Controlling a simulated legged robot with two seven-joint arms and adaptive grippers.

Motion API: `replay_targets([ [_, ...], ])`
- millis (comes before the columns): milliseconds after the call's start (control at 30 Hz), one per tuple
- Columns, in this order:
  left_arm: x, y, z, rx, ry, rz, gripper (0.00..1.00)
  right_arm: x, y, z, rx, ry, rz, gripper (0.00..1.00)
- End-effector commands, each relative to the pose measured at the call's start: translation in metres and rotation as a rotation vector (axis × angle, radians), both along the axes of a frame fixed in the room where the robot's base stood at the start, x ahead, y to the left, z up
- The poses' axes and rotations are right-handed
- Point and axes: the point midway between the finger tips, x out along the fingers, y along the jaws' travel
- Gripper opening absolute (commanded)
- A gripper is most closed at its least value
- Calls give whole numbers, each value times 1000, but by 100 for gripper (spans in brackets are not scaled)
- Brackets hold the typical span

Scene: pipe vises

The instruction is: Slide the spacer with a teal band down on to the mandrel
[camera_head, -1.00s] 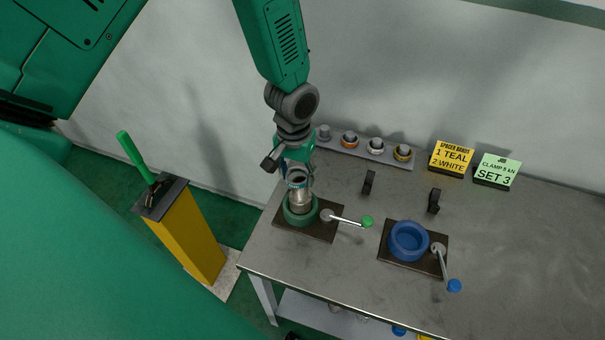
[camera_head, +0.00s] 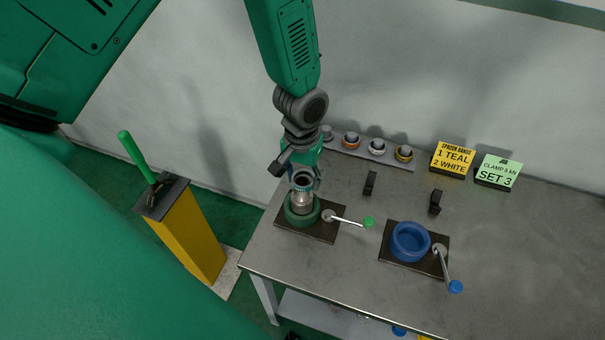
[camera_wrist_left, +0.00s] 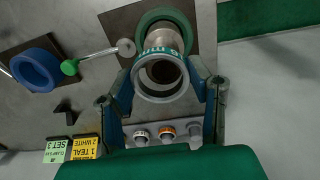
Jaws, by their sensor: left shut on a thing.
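The spacer with a teal band (camera_wrist_left: 160,72) is a grey ring between the two fingers of my left gripper (camera_wrist_left: 161,88); its teal band carries pale lettering. In the head view the spacer (camera_head: 302,181) sits at the top of a metal cylinder, apparently the mandrel (camera_head: 302,201), which stands upright in the green vise (camera_head: 289,217). The two look in line, but I cannot tell how far the spacer is over the mandrel. My left gripper (camera_head: 303,176) reaches down from above and is shut on the spacer. My right gripper is not in view.
A blue vise (camera_head: 409,257) stands to the right. The green vise's lever (camera_head: 348,220) points right. A rack (camera_head: 365,152) with several fittings lies behind, beside two black stands and yellow (camera_head: 453,158) and green (camera_head: 497,171) signs. The bench's right side is clear.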

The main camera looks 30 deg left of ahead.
Motion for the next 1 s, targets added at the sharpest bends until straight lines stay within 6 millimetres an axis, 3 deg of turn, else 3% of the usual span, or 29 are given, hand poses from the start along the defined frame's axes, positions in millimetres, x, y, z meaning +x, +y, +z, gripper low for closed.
replay_targets([
  [1000, 0, 4, 0, -3, 0, 1, 21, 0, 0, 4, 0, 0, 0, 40],
])
